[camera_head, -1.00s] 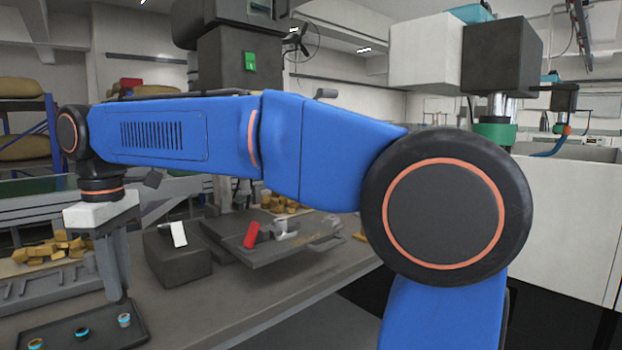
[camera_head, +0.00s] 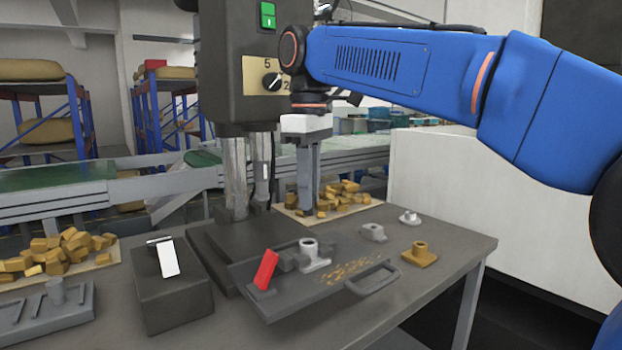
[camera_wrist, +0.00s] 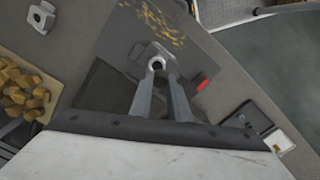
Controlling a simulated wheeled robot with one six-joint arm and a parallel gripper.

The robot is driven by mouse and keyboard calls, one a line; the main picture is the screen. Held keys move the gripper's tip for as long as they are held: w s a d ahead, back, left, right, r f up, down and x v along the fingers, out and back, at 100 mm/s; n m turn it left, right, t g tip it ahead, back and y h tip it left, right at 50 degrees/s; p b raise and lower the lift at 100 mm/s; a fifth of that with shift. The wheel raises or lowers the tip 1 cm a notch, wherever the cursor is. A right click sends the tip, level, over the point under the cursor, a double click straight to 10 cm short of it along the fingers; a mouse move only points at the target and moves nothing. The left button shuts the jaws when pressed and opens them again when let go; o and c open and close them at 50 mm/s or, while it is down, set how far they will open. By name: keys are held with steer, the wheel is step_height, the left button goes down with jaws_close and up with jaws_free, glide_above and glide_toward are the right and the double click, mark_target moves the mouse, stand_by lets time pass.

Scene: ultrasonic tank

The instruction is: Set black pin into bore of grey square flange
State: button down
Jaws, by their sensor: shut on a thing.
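My gripper (camera_head: 307,212) points straight down beside the machine column, above and behind the dark fixture plate. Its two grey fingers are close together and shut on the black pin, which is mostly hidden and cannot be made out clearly. The grey square flange (camera_head: 315,257) lies on the fixture plate, its raised collar and open bore facing up. In the wrist view the flange (camera_wrist: 144,54) shows just beyond the fingertips (camera_wrist: 158,80), its bore a dark circle in a pale ring. The gripper appears above it and apart from it.
A red clamp handle (camera_head: 265,270) stands left of the flange. Another grey part (camera_head: 373,233), a pale round flange (camera_head: 410,218) and a brass-coloured flange (camera_head: 420,254) lie to the right. A dark block (camera_head: 172,295) with a white lever stands left. The machine column (camera_head: 237,70) rises behind.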

steer(key=shift+w+r, duration=0.25)
steer(key=shift+w, duration=0.2)
steer(key=shift+f, duration=3.05)
steer(key=shift+s+f, duration=0.1)
steer(key=shift+f, duration=0.35)
steer(key=c, duration=1.1)
jaws_free()
steer(key=shift+r, duration=3.45)
